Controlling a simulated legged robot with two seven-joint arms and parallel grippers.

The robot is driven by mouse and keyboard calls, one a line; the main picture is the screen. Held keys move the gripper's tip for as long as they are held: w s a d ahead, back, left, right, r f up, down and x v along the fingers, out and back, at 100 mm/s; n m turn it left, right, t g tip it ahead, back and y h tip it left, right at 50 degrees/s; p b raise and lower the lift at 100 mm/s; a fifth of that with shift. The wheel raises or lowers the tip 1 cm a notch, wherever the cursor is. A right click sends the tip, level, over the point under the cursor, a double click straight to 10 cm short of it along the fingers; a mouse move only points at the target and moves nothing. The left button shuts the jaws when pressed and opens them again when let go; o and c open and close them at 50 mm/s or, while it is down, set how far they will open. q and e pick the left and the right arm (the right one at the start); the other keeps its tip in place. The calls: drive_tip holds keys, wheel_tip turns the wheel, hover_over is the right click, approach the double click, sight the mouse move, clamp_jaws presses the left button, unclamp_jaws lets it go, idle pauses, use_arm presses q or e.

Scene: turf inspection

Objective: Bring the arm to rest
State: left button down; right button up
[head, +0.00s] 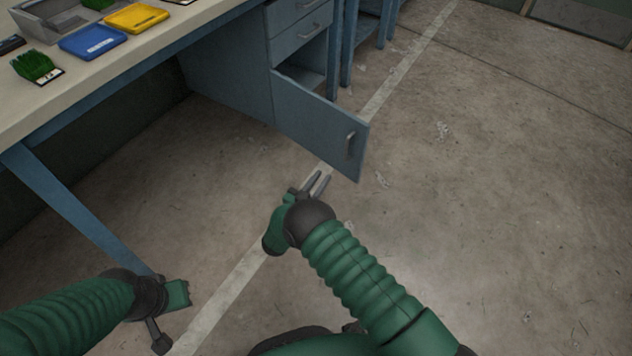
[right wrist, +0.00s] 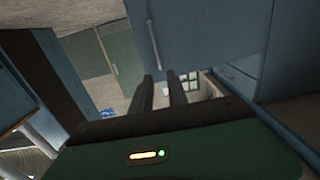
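My right gripper (head: 316,183) is over the floor, just below and left of the open cabinet door (head: 318,130) in the head view. Its two fingers are apart with nothing between them. The fingers also show in the right wrist view (right wrist: 160,92), with a gap between them and a blue panel with a long handle (right wrist: 153,45) beyond. My left gripper (head: 168,318) is low at the left, near the bench leg.
A workbench (head: 110,62) at upper left bears a green turf sample (head: 37,67), a blue tray (head: 92,41), a yellow tray (head: 136,17) and a grey bin (head: 45,28). The cabinet door juts into the room. The floor (head: 500,190) to the right is clear.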

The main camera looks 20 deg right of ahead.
drive_tip(key=w+a+r+n+y+p, duration=0.1)
drive_tip(key=a+r+n+y, duration=0.15)
drive_tip(key=r+y, duration=0.3)
drive_tip(key=w+a+r+n+y, duration=0.2)
drive_tip(key=r+n+y, duration=0.1)
drive_tip(key=r+y, duration=0.25)
drive_tip(key=s+d+r+n+g+y, duration=0.1)
drive_tip(key=s+g, duration=0.2)
drive_tip(key=s, duration=0.7)
drive_tip(key=s+d+r+n+g+y+p, duration=0.1)
drive_tip(key=s+n+g, duration=0.15)
drive_tip(key=s, duration=0.85)
drive_tip(key=s+d+r+n+g+y, duration=0.1)
drive_tip(key=s+g, duration=0.2)
drive_tip(key=s, duration=0.7)
wheel_tip(320, 180, up, 38)
drive_tip(key=p, duration=3.8)
drive_tip(key=shift+s+f+g, duration=0.25)
drive_tip(key=shift+s+g, duration=0.1)
drive_tip(key=shift+s, duration=0.1)
